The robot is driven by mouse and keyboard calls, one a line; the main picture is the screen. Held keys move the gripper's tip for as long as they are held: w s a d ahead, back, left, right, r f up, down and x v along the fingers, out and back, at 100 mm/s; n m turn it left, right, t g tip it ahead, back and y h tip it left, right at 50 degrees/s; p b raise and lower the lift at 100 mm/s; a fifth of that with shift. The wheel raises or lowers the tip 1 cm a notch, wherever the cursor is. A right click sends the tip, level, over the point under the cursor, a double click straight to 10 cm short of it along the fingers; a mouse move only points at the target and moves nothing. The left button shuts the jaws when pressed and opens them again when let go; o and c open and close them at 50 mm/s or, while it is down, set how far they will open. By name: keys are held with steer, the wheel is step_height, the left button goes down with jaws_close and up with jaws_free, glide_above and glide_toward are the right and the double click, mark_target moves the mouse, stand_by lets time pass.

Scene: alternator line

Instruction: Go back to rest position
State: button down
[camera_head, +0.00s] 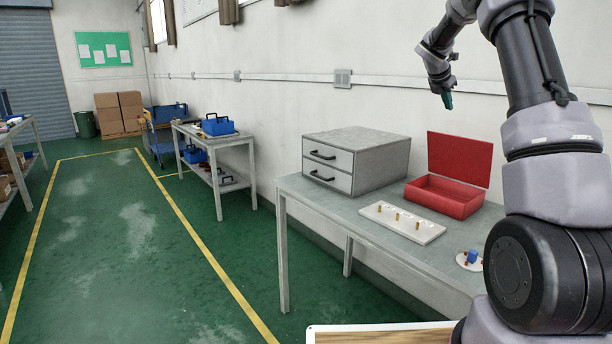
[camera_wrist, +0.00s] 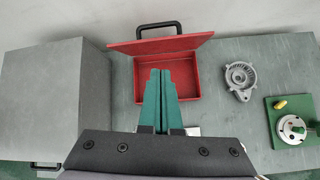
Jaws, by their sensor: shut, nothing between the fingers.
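My gripper (camera_head: 447,100) is raised in the air above the back of the workbench, near the wall, with its green fingertips pointing down. In the wrist view the green fingers of my gripper (camera_wrist: 161,100) are closed together with nothing between them. Below and beyond them in that view is an open red box (camera_wrist: 183,92). In the head view the red box (camera_head: 445,197) stands on the bench with its lid up, and my gripper is above it, apart from it. My arm rises along the right side of the head view.
A grey two-drawer cabinet (camera_head: 377,158) stands left of the box on the workbench (camera_head: 300,185). In front lies a white board (camera_head: 402,223) with brass pegs. A round plate with a blue part (camera_head: 472,257) is nearby. The wrist view shows a grey metal housing (camera_wrist: 240,78) and a green fixture (camera_wrist: 293,140).

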steer(key=s+a+r+m+y, duration=0.1)
steer(key=s+a+r+m, duration=0.25)
steer(key=s, duration=0.35)
steer(key=s+a+r+m+y, duration=0.2)
steer(key=s+a+m, duration=0.25)
steer(key=s, duration=0.25)
steer(key=s+a+r+m+y, duration=0.1)
steer(key=s+a+r+m, duration=0.25)
steer(key=s, duration=0.45)
steer(key=s+a+f+m+y, duration=0.1)
steer(key=s+a+m, duration=0.3)
steer(key=s, duration=0.4)
steer(key=s+a+f+m+t+y, duration=0.1)
steer(key=s+a+f+m+y, duration=0.1)
steer(key=s+m, duration=0.4)
steer(key=s+a+f+m+y, duration=0.1)
steer(key=s+a+f+m, duration=0.2)
steer(key=s, duration=0.9)
steer(key=a+m, duration=0.3)
steer(key=shift+a+t+y, duration=0.2)
steer(key=shift+t+y, duration=0.1)
